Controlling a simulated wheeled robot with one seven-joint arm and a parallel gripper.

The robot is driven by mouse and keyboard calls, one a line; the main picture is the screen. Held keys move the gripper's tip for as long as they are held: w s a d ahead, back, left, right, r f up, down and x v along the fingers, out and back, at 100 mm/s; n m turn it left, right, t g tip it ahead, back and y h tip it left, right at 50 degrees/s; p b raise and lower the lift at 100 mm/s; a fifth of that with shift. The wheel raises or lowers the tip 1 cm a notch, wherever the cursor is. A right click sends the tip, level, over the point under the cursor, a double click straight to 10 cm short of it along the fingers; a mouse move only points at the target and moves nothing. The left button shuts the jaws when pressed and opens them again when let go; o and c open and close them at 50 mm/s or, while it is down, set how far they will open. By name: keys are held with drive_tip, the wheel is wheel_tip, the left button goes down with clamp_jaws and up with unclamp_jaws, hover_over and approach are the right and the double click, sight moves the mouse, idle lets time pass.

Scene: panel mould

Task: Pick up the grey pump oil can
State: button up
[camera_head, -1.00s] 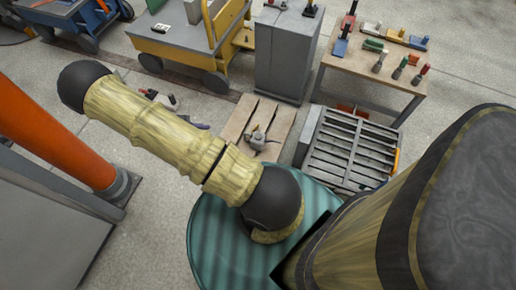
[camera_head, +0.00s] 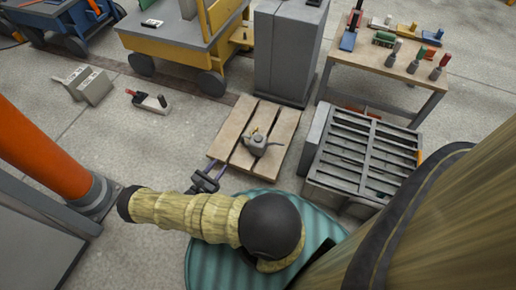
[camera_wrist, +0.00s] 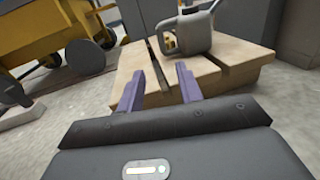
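The grey pump oil can (camera_head: 259,144) stands upright on a low wooden pallet (camera_head: 228,138). My gripper (camera_head: 219,172) is at the near left edge of the pallet. In the wrist view my gripper (camera_wrist: 158,82) shows two purple fingers spread apart with nothing between them. The fingers are apart from the can.
A slatted grey crate (camera_head: 315,140) stands right of the pallet. A grey cabinet (camera_head: 283,55) is behind it, and a workbench (camera_head: 385,62) with tools is at the back right. A yellow cart (camera_head: 165,42) stands at the back left. An orange post (camera_head: 40,130) is at the left.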

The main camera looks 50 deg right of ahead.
drive_tip(key=b, duration=0.5)
approach(243, 141)
drive_tip(key=x, duration=0.5)
drive_tip(key=shift+w+a+r, duration=0.1)
drive_tip(key=shift+w+r, duration=0.25)
drive_tip(key=shift+w, duration=0.05)
drive_tip(key=shift+r, duration=0.15)
drive_tip(key=shift+w+d+b, duration=0.1)
drive_tip(key=shift+d+b, duration=0.25)
drive_tip(key=shift+d, duration=0.15)
drive_tip(key=d+b, duration=0.2)
drive_tip(key=d+f+b, duration=0.1)
drive_tip(key=shift+w+d, duration=0.35)
drive_tip(key=shift+d, duration=0.05)
drive_tip(key=shift+d+r, duration=0.1)
drive_tip(key=shift+d, duration=0.15)
drive_tip(key=shift+r, duration=0.1)
